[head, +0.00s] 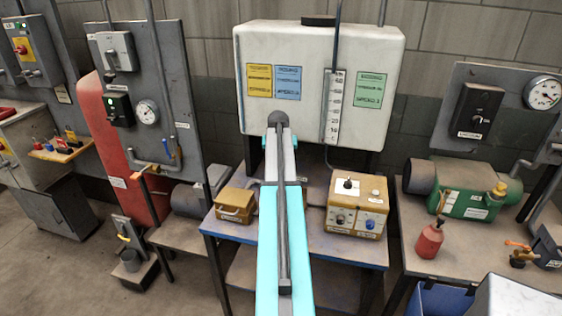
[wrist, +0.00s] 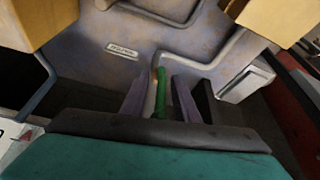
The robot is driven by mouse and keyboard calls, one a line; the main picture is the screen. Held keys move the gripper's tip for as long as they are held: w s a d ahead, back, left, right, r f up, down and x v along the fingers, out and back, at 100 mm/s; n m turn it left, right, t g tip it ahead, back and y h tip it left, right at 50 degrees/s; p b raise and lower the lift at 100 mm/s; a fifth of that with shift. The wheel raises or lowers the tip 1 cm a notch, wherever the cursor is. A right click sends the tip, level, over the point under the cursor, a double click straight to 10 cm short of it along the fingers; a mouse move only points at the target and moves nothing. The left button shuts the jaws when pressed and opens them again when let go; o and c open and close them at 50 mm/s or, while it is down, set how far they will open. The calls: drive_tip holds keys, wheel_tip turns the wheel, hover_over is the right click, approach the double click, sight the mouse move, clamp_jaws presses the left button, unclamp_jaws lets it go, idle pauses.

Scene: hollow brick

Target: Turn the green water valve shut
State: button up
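The green valve handle (wrist: 161,97) shows in the wrist view as a narrow upright bar by a pale pipe. My gripper (wrist: 160,98) is open, with one finger on each side of the handle and a small gap showing on both sides. I cannot tell how deep the handle sits between the fingers. In the head view my arm reaches forward toward the middle bench and hides the valve and my fingertips.
A white tank (head: 310,50) stands behind the middle bench. A tan box (head: 236,205) and a yellow control box (head: 356,206) flank my arm. In the wrist view, a label plate (wrist: 122,50) and a bent pipe (wrist: 215,60) lie close to the fingers.

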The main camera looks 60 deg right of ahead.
clamp_jaws()
drive_tip(key=shift+w, duration=0.1)
idle(0.3)
